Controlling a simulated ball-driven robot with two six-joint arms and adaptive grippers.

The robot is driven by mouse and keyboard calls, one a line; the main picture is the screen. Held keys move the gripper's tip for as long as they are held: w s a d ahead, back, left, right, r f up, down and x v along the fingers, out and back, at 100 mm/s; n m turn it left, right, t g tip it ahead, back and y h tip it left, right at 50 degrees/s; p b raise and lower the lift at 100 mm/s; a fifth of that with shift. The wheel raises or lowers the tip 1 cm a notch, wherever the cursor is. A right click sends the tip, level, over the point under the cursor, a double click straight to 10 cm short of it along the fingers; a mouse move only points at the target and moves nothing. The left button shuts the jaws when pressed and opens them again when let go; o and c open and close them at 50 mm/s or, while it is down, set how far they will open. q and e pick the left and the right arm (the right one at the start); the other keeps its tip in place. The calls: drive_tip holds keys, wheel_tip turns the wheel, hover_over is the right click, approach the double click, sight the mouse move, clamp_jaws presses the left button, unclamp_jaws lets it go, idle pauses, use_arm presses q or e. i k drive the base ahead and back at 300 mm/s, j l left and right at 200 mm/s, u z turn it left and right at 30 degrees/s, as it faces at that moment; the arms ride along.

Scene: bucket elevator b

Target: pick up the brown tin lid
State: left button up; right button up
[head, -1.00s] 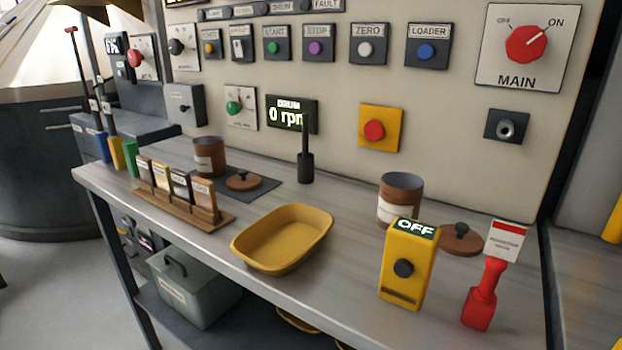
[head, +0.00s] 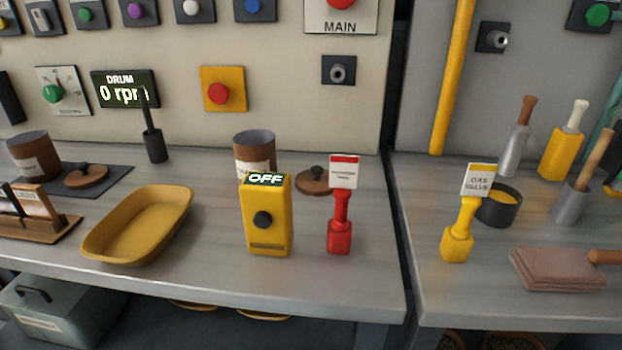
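Two brown tin lids with dark knobs lie on the grey bench in the head view. One brown lid (head: 87,176) lies on a dark mat at the left, beside a brown tin (head: 33,158). The other brown lid (head: 312,184) lies further right, behind the red-tagged lever and beside a second brown tin (head: 254,149). The red lever's tag covers part of the right lid's edge. The yellow OFF box stands in front of the second tin and hides its lower part. Neither of my grippers is in view.
The yellow OFF box (head: 268,219) and red lever (head: 340,226) stand near the bench front. A yellow tray (head: 138,226) is left of them. A yellow gas valve (head: 459,236), dark pot (head: 499,208) and pinkish block (head: 557,270) are on the right bench, past a gap.

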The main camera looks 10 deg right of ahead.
sight(314, 181)
drive_tip(key=i+j+z, duration=0.2)
drive_tip(key=j, duration=0.2)
drive_tip(key=j+z, duration=0.15)
drive_tip(key=j, duration=0.25)
drive_tip(key=i+j+z, duration=0.2)
drive_tip(key=j, duration=0.25)
drive_tip(key=k, duration=0.05)
